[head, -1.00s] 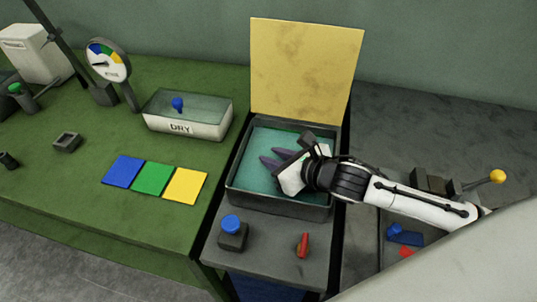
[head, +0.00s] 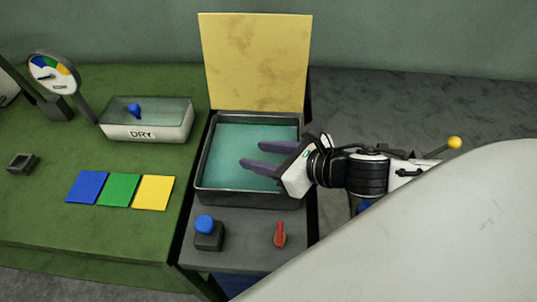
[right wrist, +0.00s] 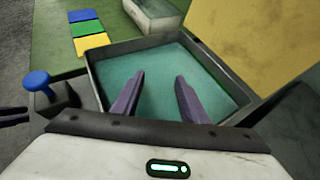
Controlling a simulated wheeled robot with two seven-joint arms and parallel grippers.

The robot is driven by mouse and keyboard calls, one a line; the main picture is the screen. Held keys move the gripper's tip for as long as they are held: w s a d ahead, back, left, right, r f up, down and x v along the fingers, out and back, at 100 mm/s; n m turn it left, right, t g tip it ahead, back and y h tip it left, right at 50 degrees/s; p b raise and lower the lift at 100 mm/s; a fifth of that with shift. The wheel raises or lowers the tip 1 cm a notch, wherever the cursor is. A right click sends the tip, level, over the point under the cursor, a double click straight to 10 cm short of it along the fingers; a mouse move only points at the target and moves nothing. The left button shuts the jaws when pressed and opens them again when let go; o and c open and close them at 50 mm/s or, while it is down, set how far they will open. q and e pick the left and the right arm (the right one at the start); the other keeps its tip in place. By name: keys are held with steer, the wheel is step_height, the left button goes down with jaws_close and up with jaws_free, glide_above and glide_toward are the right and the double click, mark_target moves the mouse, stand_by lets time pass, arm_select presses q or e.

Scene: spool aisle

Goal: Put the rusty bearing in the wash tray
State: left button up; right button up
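The wash tray (head: 248,198) is a dark box of teal liquid under a raised yellow lid; it also fills the middle of the right wrist view (right wrist: 98,88). My right gripper (head: 250,155) is over the tray, coming in from its right side. Its two purple fingers are apart with nothing between them, and they also show in the right wrist view (right wrist: 158,80). I cannot make out a rusty bearing in any frame. Dark finger-like tips, perhaps my left gripper (right wrist: 12,115), show at the left edge of the right wrist view; the head view does not show them.
The yellow lid (head: 257,60) stands upright behind the tray. A blue button (head: 205,224) and a red lever (head: 279,235) stand in front. A DRY box (head: 147,131), coloured tiles (head: 119,189) and a gauge (head: 52,72) are on the green table.

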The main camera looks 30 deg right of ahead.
steer(key=shift+v, duration=1.25)
steer(key=shift+c, duration=0.2)
